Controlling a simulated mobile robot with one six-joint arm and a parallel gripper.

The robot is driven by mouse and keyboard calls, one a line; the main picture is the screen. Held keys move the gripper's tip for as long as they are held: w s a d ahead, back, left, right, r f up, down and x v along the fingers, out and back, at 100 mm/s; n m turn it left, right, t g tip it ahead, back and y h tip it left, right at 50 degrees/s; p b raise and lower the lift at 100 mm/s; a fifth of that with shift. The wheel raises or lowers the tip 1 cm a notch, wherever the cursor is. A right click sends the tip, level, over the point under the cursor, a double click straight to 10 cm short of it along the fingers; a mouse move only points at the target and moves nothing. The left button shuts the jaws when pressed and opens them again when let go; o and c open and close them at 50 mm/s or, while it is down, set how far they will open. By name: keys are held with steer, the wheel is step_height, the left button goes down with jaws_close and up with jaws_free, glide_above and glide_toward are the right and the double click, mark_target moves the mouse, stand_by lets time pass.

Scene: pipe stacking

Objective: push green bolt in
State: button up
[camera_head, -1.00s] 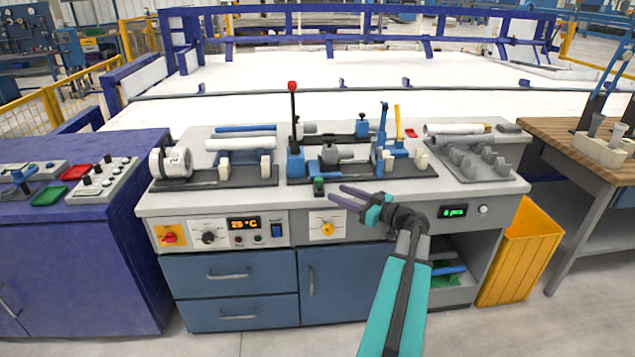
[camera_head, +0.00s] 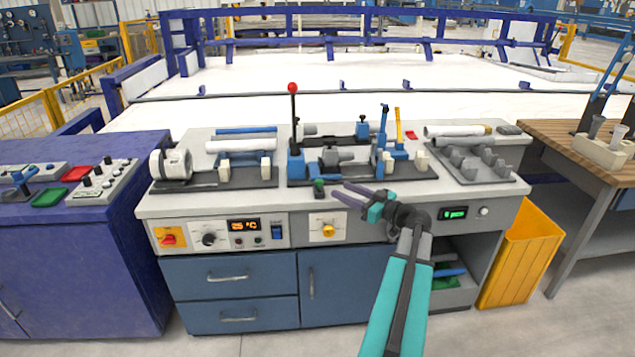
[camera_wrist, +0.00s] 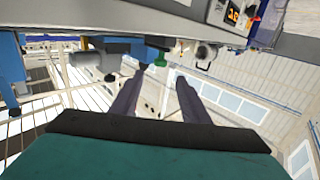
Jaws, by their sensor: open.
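The green bolt (camera_head: 319,183) sits at the front edge of the bench fixture, its green end facing up and forward. It also shows in the wrist view (camera_wrist: 160,59), upside down near the top and just beyond the fingers. My gripper (camera_head: 340,189) is open and empty, its two purple fingers pointing left. The fingertips are just right of the bolt and appear apart from it. In the wrist view my gripper (camera_wrist: 162,75) has its fingers spread, with the bolt lined up near the gap. I cannot tell how deep the bolt sits.
The fixture (camera_head: 350,172) carries a red-knobbed lever (camera_head: 292,88) and a blue upright clamp (camera_head: 382,135). A control panel with a yellow knob (camera_head: 328,231) is on the bench front below. White pipes (camera_head: 457,130) lie on a grey rack at right. The space before the bench is free.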

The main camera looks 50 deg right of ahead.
mark_target(322, 182)
steer(key=w, duration=0.7)
steer(key=w+a, duration=0.1)
steer(key=w, duration=0.3)
steer(key=shift+c, duration=0.5)
jaws_close()
